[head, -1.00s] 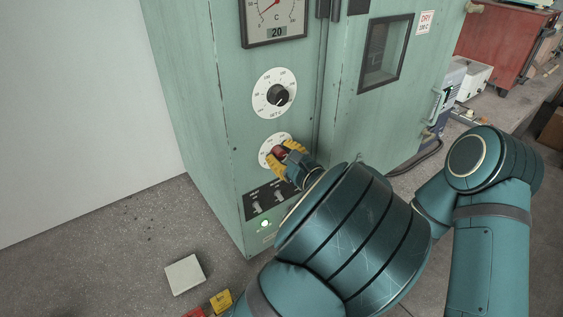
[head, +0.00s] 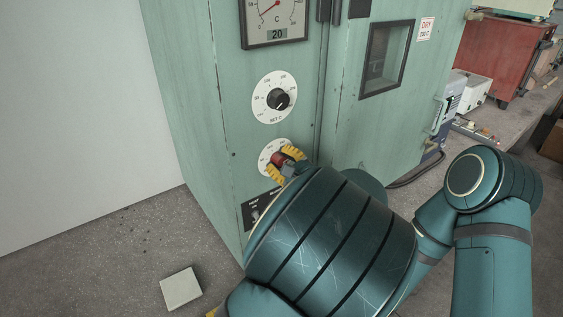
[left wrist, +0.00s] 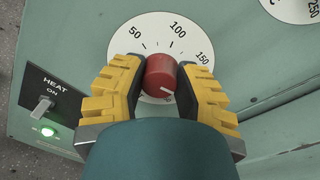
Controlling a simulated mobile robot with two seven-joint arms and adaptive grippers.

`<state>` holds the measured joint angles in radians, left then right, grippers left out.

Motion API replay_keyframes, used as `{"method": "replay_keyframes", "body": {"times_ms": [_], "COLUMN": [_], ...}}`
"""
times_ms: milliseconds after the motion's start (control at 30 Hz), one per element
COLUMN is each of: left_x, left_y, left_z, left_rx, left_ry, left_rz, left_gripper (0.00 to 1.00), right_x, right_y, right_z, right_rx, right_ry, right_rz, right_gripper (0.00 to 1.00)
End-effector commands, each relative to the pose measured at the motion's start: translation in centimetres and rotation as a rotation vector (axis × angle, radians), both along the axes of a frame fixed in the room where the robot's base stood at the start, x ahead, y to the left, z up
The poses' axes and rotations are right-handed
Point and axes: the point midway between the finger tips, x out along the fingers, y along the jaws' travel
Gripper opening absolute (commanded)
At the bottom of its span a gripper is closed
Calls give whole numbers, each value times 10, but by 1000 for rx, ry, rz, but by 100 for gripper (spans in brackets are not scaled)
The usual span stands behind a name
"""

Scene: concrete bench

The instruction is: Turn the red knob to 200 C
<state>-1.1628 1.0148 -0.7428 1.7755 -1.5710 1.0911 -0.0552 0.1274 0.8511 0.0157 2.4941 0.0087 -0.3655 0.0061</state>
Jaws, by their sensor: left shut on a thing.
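The red knob (left wrist: 160,77) sits on a white dial (left wrist: 125,37) on the front of a green cabinet; it also shows in the head view (head: 281,158). In the left wrist view the dial numbers 50, 100 and 150 show; the rest is hidden by my gripper. The knob's white mark points down and right, past the 150 side; the figure there is hidden. My left gripper (left wrist: 162,92), with yellow ribbed fingers, is shut on the knob, one finger on each side. It also shows in the head view (head: 286,163).
A black knob (head: 279,99) on another white dial is above. A gauge (head: 274,20) reading 20 is at the top. A HEAT switch (left wrist: 42,106) and lit green lamp (left wrist: 47,131) are beside my gripper. A pale block (head: 181,288) lies on the bench (head: 110,255).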

Motion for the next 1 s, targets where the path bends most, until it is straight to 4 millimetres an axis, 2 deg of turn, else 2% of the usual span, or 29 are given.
{"method": "replay_keyframes", "body": {"times_ms": [33, 67, 133, 533, 1000], "left_x": [1, 1, 1, -4, -54], "left_y": [1, 1, 1, -3, -42], "left_z": [4, 4, 4, 2, 4], "left_rx": [2, 2, 1, 1, 1], "left_ry": [-9, -9, -8, -2, -4], "left_rz": [2, 2, 3, -1, 0], "left_gripper": [0, 41, 65, 65, 65], "right_x": [0, 0, 0, 0, 0], "right_y": [0, 0, 0, 0, 0], "right_z": [0, 0, 0, 0, 0], "right_rx": [0, 0, 0, 0, 0], "right_ry": [0, 0, 0, -1, -1], "right_rz": [0, 0, 0, 0, 0], "right_gripper": [52, 52, 52, 52, 52]}}
